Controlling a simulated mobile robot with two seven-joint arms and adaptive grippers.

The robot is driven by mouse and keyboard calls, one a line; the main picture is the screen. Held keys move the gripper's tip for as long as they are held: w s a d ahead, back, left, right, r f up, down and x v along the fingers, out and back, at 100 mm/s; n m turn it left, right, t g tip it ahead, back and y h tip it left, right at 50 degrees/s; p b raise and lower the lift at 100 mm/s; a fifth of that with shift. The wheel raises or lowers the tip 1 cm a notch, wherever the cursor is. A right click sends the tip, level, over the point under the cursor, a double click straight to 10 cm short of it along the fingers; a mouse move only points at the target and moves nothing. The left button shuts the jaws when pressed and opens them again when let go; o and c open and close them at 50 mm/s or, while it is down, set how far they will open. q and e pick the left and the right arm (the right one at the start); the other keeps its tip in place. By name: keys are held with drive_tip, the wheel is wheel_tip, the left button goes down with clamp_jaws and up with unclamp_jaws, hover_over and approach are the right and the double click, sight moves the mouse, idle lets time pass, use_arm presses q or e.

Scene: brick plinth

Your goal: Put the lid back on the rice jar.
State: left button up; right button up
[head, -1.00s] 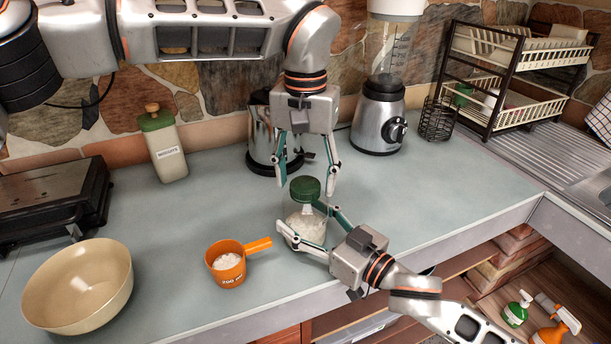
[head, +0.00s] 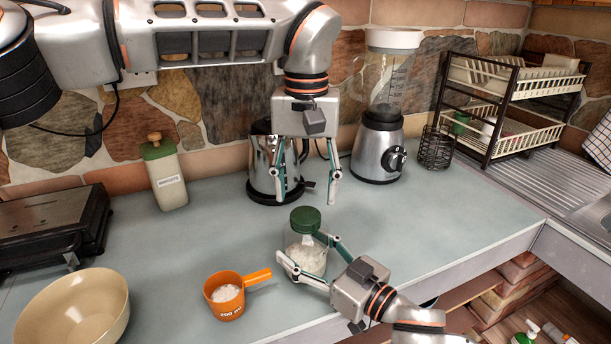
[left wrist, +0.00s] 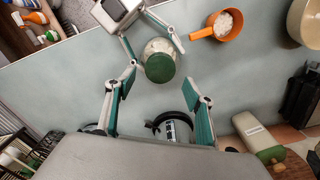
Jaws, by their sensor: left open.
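The rice jar (head: 308,259) is clear glass with white rice inside and stands upright on the counter. Its green lid (head: 305,219) sits over the mouth; I cannot tell whether it is fully seated. In the left wrist view the lid (left wrist: 160,69) hides most of the jar (left wrist: 157,46). My left gripper (head: 308,202) is open and empty, pointing down just above the lid, its fingertips apart from it. My right gripper (head: 301,247) is shut around the jar's body from the front right. It also shows in the left wrist view (left wrist: 157,52).
An orange measuring cup (head: 226,297) of rice and a beige bowl (head: 72,312) stand left of the jar. A steel kettle (head: 262,170), blender (head: 379,150) and green-topped canister (head: 166,178) stand behind. The counter (head: 430,215) right of the jar is clear.

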use_arm(q)
drive_tip(key=n, duration=0.7)
drive_tip(key=shift+s+r, duration=0.1)
drive_tip(key=shift+r, duration=0.15)
drive_tip(key=n, duration=0.7)
drive_tip(key=shift+d+r, duration=0.1)
drive_tip(key=shift+r, duration=0.15)
drive_tip(key=n, duration=0.4)
drive_tip(key=shift+r, duration=0.1)
drive_tip(key=n, duration=0.3)
drive_tip(key=shift+r+n, duration=0.1)
drive_tip(key=shift+n, duration=0.3)
drive_tip(key=n, duration=0.7)
drive_tip(key=shift+r, duration=0.2)
drive_tip(key=n, duration=0.5)
drive_tip(key=shift+r+n, duration=0.2)
drive_tip(key=shift+n, duration=0.1)
drive_tip(key=n, duration=0.5)
drive_tip(key=shift+r+n, duration=0.2)
drive_tip(key=shift+n, duration=0.1)
drive_tip(key=n, duration=0.5)
drive_tip(key=shift+r, duration=0.15)
drive_tip(key=n, duration=0.5)
drive_tip(key=shift+r+n, duration=0.15)
drive_tip(key=shift+n, duration=0.25)
